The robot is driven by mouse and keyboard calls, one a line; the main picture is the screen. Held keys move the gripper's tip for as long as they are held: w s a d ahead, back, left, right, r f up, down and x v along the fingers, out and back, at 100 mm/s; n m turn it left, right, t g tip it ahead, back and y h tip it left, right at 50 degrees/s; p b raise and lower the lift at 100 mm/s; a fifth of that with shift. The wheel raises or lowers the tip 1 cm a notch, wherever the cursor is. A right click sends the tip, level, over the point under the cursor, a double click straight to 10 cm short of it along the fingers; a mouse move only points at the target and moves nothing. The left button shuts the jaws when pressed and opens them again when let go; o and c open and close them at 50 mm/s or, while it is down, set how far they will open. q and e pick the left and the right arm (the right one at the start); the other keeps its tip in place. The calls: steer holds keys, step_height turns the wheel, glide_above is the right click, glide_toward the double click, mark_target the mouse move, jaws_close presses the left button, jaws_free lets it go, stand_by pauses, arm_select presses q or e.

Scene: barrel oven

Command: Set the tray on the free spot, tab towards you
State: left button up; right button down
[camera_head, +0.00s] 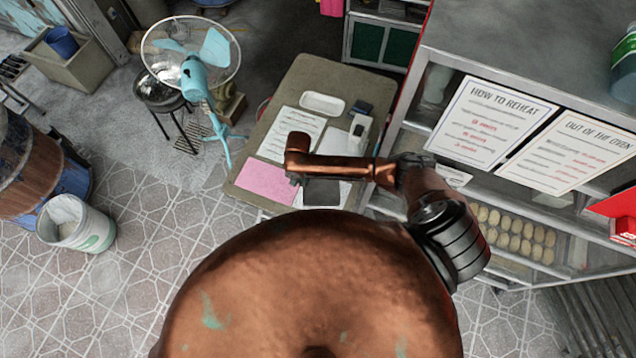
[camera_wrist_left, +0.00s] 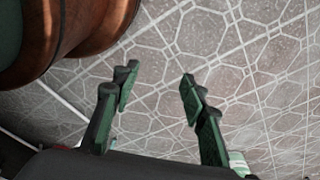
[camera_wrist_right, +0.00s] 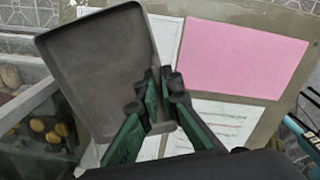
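The tray (camera_wrist_right: 105,65) is a dark grey rectangle with a raised rim; it also shows in the head view (camera_head: 322,192), over the near end of the table (camera_head: 245,172). My right gripper (camera_wrist_right: 160,85) is shut on the tray's edge in the right wrist view, with the tray extending up and left from the fingers. White sheets and a pink sheet lie on the table under and beside the tray. I cannot tell which place is the free spot, nor make out the tab. My left gripper (camera_wrist_left: 158,85) is open and empty above the tiled floor.
A white dish (camera_head: 322,103) and a small white device (camera_head: 358,133) stand on the table's far part. A glass cabinet (camera_head: 520,60) with bread is close on the right. A turquoise fan (camera_head: 195,75) stands left; a white bucket (camera_head: 75,222) is on the floor.

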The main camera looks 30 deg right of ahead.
mark_target(306, 187)
steer(key=shift+d+f, duration=0.25)
steer(key=shift+f, duration=0.05)
step_height(306, 187, down, 3)
steer(key=b, duration=0.4)
steer(key=shift+s+d+f, duration=0.1)
steer(key=shift+s+f, duration=0.05)
steer(key=shift+f, duration=0.05)
step_height(306, 187, down, 2)
steer(key=b, duration=0.2)
steer(key=shift+b, duration=0.4)
steer(key=shift+f+b, duration=0.25)
steer(key=shift+b, duration=0.1)
steer(key=shift+f, duration=0.1)
steer(key=shift+f+b, duration=0.35)
steer(key=shift+b, duration=0.2)
step_height(306, 187, down, 3)
steer(key=b, duration=0.4)
arm_select(q)
steer(key=s+f, duration=0.3)
steer(key=f, duration=0.9)
steer(key=shift+s+a+f+g, duration=0.15)
steer(key=shift+s+g, duration=0.15)
steer(key=shift+s, duration=0.1)
